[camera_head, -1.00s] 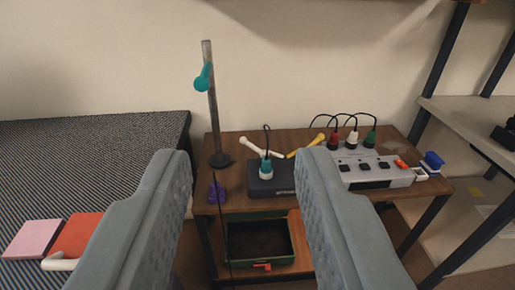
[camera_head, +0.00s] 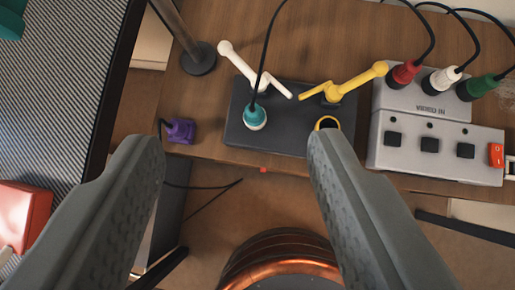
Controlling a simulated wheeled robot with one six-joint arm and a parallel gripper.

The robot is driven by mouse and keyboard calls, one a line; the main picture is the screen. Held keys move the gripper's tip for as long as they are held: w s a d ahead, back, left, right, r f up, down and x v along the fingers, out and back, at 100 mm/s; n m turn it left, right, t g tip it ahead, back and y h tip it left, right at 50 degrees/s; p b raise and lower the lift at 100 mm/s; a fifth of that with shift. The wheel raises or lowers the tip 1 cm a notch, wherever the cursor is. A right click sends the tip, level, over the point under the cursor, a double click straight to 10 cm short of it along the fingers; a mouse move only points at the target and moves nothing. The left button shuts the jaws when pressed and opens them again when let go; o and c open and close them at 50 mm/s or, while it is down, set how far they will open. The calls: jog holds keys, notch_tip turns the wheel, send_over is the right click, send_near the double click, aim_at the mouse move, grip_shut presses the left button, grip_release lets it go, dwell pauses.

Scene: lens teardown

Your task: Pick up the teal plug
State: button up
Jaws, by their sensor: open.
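The teal plug (camera_head: 255,117) stands in the left part of a dark box (camera_head: 283,131) on the wooden table. Its teal body has a pale ring, and a black cable rises from its top. My gripper (camera_head: 235,145) is open and empty, its two grey fingers wide apart. In the picture the plug lies between the fingertips and a little above them. The fingers do not appear to touch it.
A white lever (camera_head: 240,65) and a yellow lever (camera_head: 350,82) flank the plug. A grey video-in box (camera_head: 430,145) with red, white and green plugs stands right. A purple plug (camera_head: 181,131) lies left. A post base (camera_head: 198,58) stands behind; a copper-rimmed round thing (camera_head: 285,262) is below.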

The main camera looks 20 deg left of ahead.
jog(key=w+f+m+g, duration=0.2)
jog(key=w+f+g, duration=0.6)
jog(key=w+f, duration=0.2)
send_near(253, 109)
jog(key=shift+g, duration=0.3)
jog(key=f, duration=0.5)
jog(key=shift+d+f, duration=0.15)
jog(key=shift+d, duration=0.05)
jog(key=shift+w+a+f, duration=0.15)
jog(key=shift+f, duration=1.1)
jog(key=shift+w+a+f, duration=0.1)
jog(key=shift+f, duration=1.2)
grip_shut()
notch_tip(253, 109, up, 10)
